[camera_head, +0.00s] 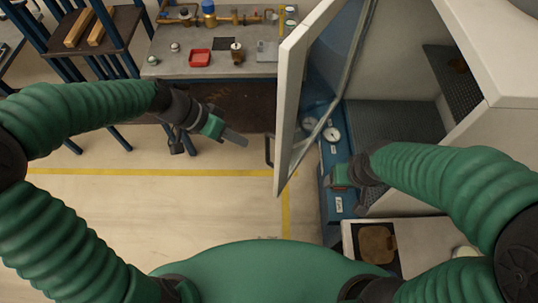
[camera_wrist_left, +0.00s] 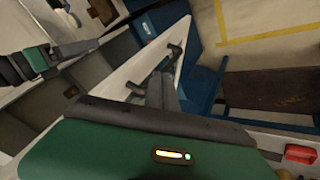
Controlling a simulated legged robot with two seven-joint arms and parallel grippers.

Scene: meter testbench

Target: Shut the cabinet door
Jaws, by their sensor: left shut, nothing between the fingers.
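The cabinet door (camera_head: 292,110) is white-framed with a glass pane and stands wide open, swung out to the left of the white cabinet (camera_head: 505,65). A dark handle (camera_head: 268,150) is on its outer side; the handle also shows in the left wrist view (camera_wrist_left: 172,58). My left gripper (camera_head: 236,138) is shut and empty, just left of the door and the handle, apparently not touching. Its fingers (camera_wrist_left: 162,90) appear close to the handle in the left wrist view. My right gripper (camera_head: 340,176) is at the cabinet's opening, right of the door; its fingers are unclear.
A grey workbench (camera_head: 180,66) with a red tray (camera_head: 200,58) and fittings stands behind my left gripper. A shelf rack (camera_head: 115,35) is at the far left. The floor in front is clear.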

